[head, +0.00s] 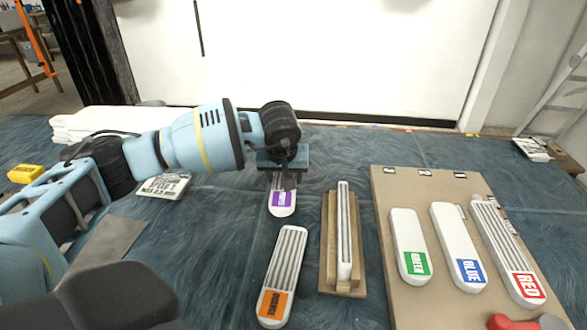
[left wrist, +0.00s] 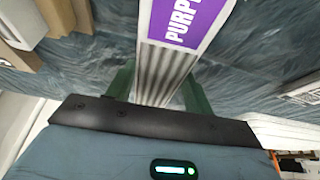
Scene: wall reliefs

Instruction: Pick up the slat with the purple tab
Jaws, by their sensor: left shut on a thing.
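The slat with the purple tab (head: 283,208) is white with grey ribs and lies lengthwise below my left gripper in the head view. In the left wrist view the purple-tabbed slat (left wrist: 167,70) runs between the two green fingers, its label partly cut off by the top edge. My left gripper (head: 287,180) is shut on this slat, one finger on each side. In the left wrist view the left gripper (left wrist: 160,95) shows both fingers against its sides. I cannot tell whether the slat is off the table. My right gripper is not in view.
A slat with an orange tab (head: 274,300) lies nearer. A wooden holder (head: 328,250) with a white slat on edge stands beside it. A brown board (head: 393,190) carries green, blue and red slats at right. A white card (head: 163,186) lies left of the gripper.

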